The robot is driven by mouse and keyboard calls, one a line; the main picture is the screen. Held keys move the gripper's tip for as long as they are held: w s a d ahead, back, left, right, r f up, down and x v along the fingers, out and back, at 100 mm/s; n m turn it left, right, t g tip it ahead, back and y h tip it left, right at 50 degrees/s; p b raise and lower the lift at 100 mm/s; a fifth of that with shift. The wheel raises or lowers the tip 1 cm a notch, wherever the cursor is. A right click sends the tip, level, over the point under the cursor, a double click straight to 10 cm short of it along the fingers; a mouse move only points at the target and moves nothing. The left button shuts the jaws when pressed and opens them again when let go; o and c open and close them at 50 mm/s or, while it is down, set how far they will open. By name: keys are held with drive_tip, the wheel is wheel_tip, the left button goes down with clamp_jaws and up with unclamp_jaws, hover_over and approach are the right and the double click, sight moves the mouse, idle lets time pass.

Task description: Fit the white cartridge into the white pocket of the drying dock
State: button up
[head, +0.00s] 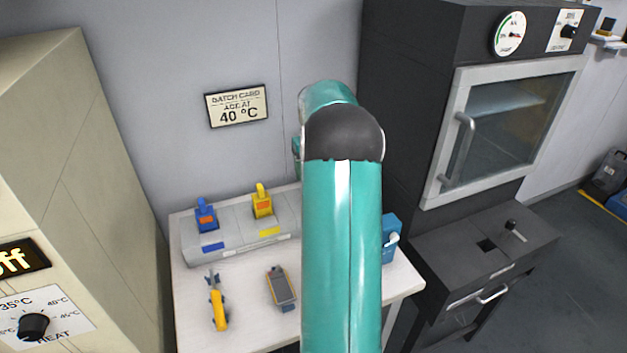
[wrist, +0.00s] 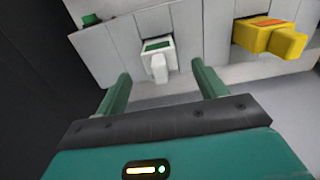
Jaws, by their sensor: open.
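The white cartridge (wrist: 157,56), with a green label on top, stands at the grey drying dock (wrist: 208,38) in the wrist view. It looks to be in a dock pocket, but I cannot tell how deep. My gripper (wrist: 160,70) is open and empty. Its two green fingers lie on either side of the cartridge's handle end, apart from it. In the head view the dock (head: 240,241) stands on the table, and my arm hides its right part, the white cartridge and my gripper.
A blue cartridge (head: 205,216) and a yellow cartridge (head: 262,202) stand in the dock. A yellow-handled tool (head: 218,305) and a grey device (head: 281,288) lie on the table (head: 195,335). A blue device (head: 390,240) is at the right. A dark oven (head: 410,110) stands beyond.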

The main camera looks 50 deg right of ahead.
wheel_tip(320, 180, up, 8)
drive_tip(key=shift+r, duration=0.25)
idle(0.5)
drive_tip(key=w+a+r+n+t+h, duration=0.15)
drive_tip(key=a+r, duration=0.25)
drive_tip(key=a, duration=0.9)
drive_tip(key=a+r+n+t, duration=0.15)
drive_tip(key=a+r, duration=0.25)
drive_tip(key=a, duration=1)
drive_tip(key=s+a+f+n+t, duration=0.1)
drive_tip(key=s+a+f, duration=0.1)
drive_tip(key=s+a, duration=0.5)
drive_tip(key=s+a+f+n+t+y, duration=0.1)
drive_tip(key=s+a+f+n, duration=0.1)
drive_tip(key=s+a, duration=0.6)
drive_tip(key=a+f, duration=0.1)
drive_tip(key=a, duration=0.5)
drive_tip(key=shift+s+a+t, duration=0.15)
drive_tip(key=shift+s+t, duration=0.15)
